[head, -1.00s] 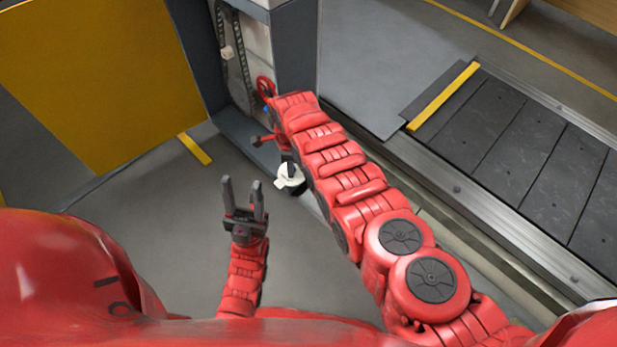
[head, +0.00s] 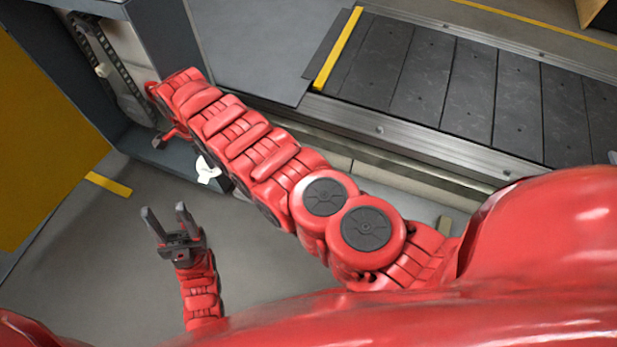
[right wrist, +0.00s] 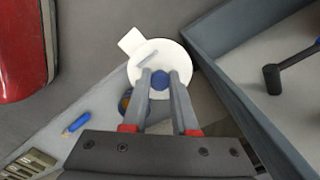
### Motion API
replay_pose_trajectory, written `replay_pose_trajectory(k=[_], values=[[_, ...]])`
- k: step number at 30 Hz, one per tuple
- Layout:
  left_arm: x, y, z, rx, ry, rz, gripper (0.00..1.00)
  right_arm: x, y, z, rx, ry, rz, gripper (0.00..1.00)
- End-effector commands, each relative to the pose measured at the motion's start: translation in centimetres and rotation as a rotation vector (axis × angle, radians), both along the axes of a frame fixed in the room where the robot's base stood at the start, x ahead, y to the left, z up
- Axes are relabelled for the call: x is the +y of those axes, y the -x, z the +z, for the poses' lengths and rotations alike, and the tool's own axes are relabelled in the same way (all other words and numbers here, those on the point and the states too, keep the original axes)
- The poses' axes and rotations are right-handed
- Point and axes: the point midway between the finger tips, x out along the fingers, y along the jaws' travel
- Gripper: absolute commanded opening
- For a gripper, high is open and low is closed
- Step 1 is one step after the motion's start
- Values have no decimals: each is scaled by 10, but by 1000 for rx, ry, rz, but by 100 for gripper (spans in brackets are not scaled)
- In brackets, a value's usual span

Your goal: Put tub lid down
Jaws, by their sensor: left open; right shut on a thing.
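The white tub lid (right wrist: 150,53), round with a squarish tab, is in the right wrist view at the tips of my right gripper (right wrist: 161,78). The gripper is shut on it, with a blue round part between the fingers. In the head view the lid (head: 207,171) shows white beside my right arm, above the floor or a low ledge; I cannot tell how high. My right gripper is mostly hidden there by the arm. My left gripper (head: 167,222) is open and empty, to the lower left of the lid.
In the right wrist view, a blue pen-like item (right wrist: 75,123) lies on a pale grey surface, and a partly hidden round coloured item (right wrist: 124,103) is beside the fingers. A grey wall (right wrist: 235,95) stands close right. The slat conveyor (head: 440,80) runs across the upper right.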

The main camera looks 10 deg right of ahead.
Motion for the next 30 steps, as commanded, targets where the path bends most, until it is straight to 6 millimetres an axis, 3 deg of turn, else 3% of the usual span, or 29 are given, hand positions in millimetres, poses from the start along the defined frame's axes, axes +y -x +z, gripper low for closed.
replay_pose_trajectory(k=[19, 27, 30], values=[[0, 0, 0, 0, 0, 0, 50, -17, -8, 12, 4, 0, 63, 0], [0, 0, 0, 0, 0, 0, 50, -28, -21, 22, -2, 0, 117, 0], [0, 0, 0, 0, 0, 0, 50, -41, -30, 32, 0, 0, 168, 0]])
